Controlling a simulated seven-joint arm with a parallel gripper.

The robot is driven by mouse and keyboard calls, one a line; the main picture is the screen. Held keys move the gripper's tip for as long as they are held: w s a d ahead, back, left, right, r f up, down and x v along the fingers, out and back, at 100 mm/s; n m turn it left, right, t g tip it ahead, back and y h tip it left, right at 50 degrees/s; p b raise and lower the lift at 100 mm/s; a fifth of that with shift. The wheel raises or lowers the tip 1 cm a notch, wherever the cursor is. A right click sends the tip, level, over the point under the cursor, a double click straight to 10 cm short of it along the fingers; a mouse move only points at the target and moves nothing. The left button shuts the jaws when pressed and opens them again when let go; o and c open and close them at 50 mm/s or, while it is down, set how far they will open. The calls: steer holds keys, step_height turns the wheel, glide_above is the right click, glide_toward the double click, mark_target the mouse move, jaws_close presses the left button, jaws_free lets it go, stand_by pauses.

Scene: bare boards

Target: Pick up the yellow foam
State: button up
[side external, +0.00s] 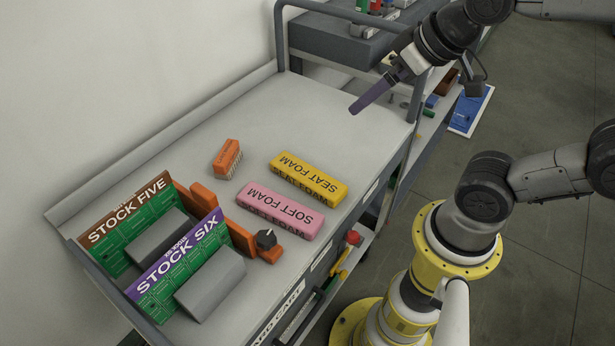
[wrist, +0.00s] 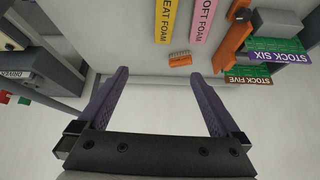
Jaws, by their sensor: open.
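The yellow foam (side external: 308,179) is a long block with "SEAT FOAM" in black letters. It lies flat on the pale cart top, beside the pink foam (side external: 281,210). In the wrist view the yellow foam (wrist: 163,22) is at the top, partly cut off by the frame edge. My gripper (side external: 353,111) is above the cart top, behind and to the right of the yellow foam in the side view, and apart from it. In the wrist view my gripper (wrist: 160,72) has its two purple fingers wide apart with nothing between them.
An orange brush (side external: 227,158) lies left of the yellow foam. A metal rail (side external: 279,40) rises at the back. The cart top behind the foams is clear.

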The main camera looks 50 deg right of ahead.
steer(key=w+f, duration=0.3)
steer(key=w, duration=0.2)
steer(key=g, duration=0.2)
glide_above(308, 174)
steer(key=s, duration=0.2)
step_height(308, 174, down, 18)
steer(key=shift+s+a, duration=0.1)
steer(key=shift+a, duration=0.05)
steer(key=shift+s+x, duration=0.15)
steer(key=shift+x, duration=1.35)
steer(key=shift+s+x, duration=0.15)
steer(key=shift+x, duration=1.3)
steer(key=shift+f, duration=0.15)
steer(key=c, duration=1.2)
steer(key=shift+c, duration=0.2)
